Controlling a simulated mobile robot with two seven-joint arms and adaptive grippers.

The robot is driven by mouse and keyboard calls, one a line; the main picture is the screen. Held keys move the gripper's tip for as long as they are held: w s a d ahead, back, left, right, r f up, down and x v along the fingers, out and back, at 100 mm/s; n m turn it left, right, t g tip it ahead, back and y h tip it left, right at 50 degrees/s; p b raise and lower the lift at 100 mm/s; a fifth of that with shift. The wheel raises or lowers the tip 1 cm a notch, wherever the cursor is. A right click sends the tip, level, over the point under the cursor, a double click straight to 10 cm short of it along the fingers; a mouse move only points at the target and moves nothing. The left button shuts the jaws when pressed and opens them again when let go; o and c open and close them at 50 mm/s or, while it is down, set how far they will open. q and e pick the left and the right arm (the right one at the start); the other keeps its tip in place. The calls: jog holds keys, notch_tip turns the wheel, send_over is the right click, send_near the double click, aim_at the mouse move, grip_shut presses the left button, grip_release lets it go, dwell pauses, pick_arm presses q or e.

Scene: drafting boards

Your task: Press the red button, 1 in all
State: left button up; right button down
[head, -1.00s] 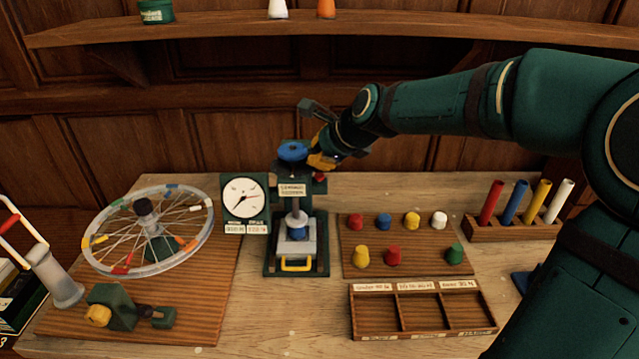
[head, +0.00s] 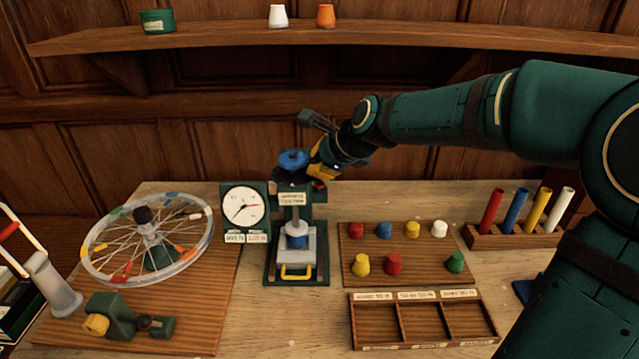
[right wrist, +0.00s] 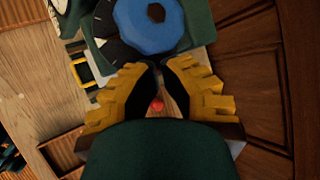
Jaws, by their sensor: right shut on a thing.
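A red button (head: 319,186) shows small at the right side of the green press (head: 268,262), partly hidden under my right gripper. In the right wrist view the red button (right wrist: 157,105) shows below the gap between the fingers. My right gripper (head: 314,164) is at the right edge of the press's blue handwheel (head: 292,159). In the right wrist view its yellow-and-black fingers (right wrist: 162,65) are close together at the rim of the handwheel (right wrist: 140,38), shut on it; the exact contact is hard to see. My left gripper is out of view.
A dial gauge (head: 245,205) stands left of the press. A spoked wheel (head: 150,238) is farther left. A board of coloured pegs (head: 405,272), an empty three-part tray (head: 420,318) and a rack of coloured rods (head: 512,237) lie to the right.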

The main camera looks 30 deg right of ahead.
jog(key=shift+f, duration=0.2)
dwell(0.4)
jog(key=shift+f, duration=0.2)
jog(key=shift+f, duration=0.2)
dwell(0.4)
jog(key=shift+s+f+b, duration=0.3)
jog(key=shift+f+b, duration=0.15)
jog(key=shift+f, duration=0.25)
dwell(0.7)
jog(key=shift+w+d+r+p, duration=0.1)
jog(key=shift+w+r+p, duration=0.1)
jog(key=shift+r+p, duration=0.5)
jog(key=shift+w+d+r+p, duration=0.15)
jog(key=shift+w+r+p, duration=0.15)
jog(key=shift+p, duration=0.1)
